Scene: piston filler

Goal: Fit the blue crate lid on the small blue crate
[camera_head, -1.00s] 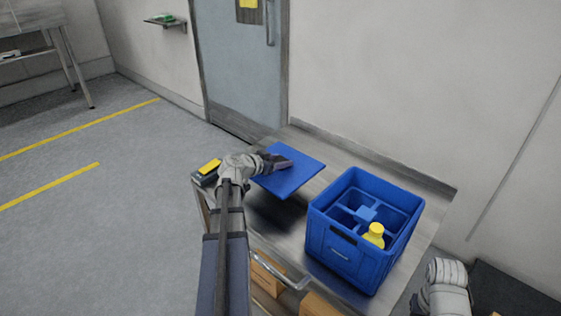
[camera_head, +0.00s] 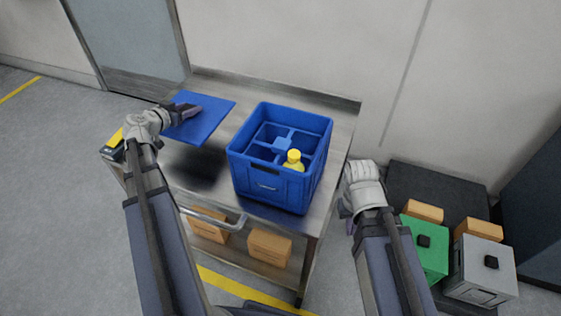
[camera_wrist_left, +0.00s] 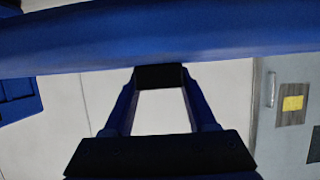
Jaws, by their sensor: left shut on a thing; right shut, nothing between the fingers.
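The blue crate lid (camera_head: 205,120) is a flat blue panel held above the left part of the metal cart top. My left gripper (camera_head: 184,111) is shut on it; in the left wrist view the lid (camera_wrist_left: 200,35) spans the top of the picture beyond the fingers (camera_wrist_left: 160,78). The small blue crate (camera_head: 270,178) stands upright on the cart to the right of the lid, open at the top. It has inner dividers, and a yellow-capped bottle (camera_head: 293,161) stands in its front right compartment. My right gripper (camera_head: 350,222) is shut and empty, right of the cart, its fingertips mostly hidden.
The cart (camera_head: 335,165) has a raised back edge and a front handle (camera_head: 225,222); cardboard boxes (camera_head: 269,246) sit on its lower shelf. A dark device with a yellow top (camera_head: 113,143) is at the left end. Green (camera_head: 428,255) and grey boxes (camera_head: 483,268) stand at right.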

